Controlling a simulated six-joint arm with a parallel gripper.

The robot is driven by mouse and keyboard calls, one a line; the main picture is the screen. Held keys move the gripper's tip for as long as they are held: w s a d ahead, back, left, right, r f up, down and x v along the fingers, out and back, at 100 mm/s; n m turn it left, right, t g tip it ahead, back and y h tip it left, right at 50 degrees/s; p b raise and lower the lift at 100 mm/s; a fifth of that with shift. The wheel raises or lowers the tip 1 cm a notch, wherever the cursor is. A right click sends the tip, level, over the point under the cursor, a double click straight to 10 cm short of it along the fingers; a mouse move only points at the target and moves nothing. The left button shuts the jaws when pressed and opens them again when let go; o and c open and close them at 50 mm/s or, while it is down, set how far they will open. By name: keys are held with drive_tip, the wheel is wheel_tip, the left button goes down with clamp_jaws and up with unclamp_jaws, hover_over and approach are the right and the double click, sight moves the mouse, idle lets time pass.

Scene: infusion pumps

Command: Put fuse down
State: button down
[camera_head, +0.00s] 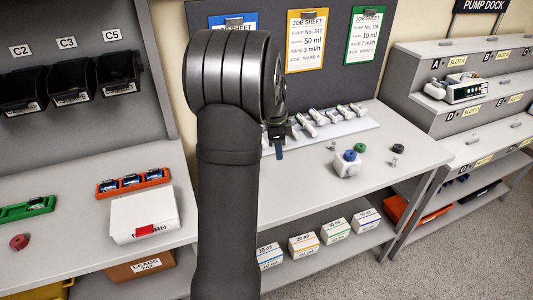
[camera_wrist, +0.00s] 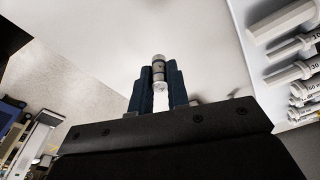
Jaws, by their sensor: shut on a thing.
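My gripper (camera_head: 279,146) hangs over the middle bench, in front of the syringe tray, with my arm covering much of the view. In the wrist view my gripper (camera_wrist: 157,95) has its two blue fingers shut on a fuse (camera_wrist: 158,72). The fuse is a small cylinder with metal ends and a pale middle, and its end sticks out past the fingertips. In the head view the fuse cannot be made out between the fingers. The bare bench top (camera_wrist: 190,30) lies beyond the fuse in the wrist view.
A tray of several syringes (camera_head: 325,126) lies at the bench's back. A white box (camera_head: 143,215) stands left. The bench front between is clear.

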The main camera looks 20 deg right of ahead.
drive_tip(key=s+d+r, duration=0.3)
drive_tip(key=s, duration=0.2)
drive_tip(key=shift+r, duration=0.25)
drive_tip(key=w+a+n, duration=0.3)
drive_tip(key=w+a, duration=0.1)
drive_tip(key=a, duration=0.6)
drive_tip(key=w+a+r+n+t, duration=0.1)
drive_tip(key=w+a+n, duration=0.25)
drive_tip(key=a, duration=0.65)
drive_tip(key=w+a+n, duration=0.3)
drive_tip(key=w+a, duration=0.1)
drive_tip(key=a, duration=0.6)
drive_tip(key=s+a+r+n, duration=0.1)
drive_tip(key=s+a+n, duration=0.25)
drive_tip(key=a, duration=1.05)
drive_tip(key=s+a+n, duration=0.2)
drive_tip(key=a+n, duration=0.2)
drive_tip(key=a, duration=0.9)
drive_tip(key=shift+t+y, duration=0.3)
drive_tip(key=shift+t, duration=0.1)
drive_tip(key=a+f, duration=0.2)
drive_tip(key=a, duration=0.2)
drive_tip(key=a+f, duration=0.2)
drive_tip(key=a, duration=0.2)
drive_tip(key=a+f, duration=0.2)
drive_tip(key=a, duration=0.2)
drive_tip(key=shift+s+f, duration=0.3)
drive_tip(key=shift+s, duration=0.05)
drive_tip(key=shift+f, duration=2.1)
drive_tip(key=shift+f, duration=0.1)
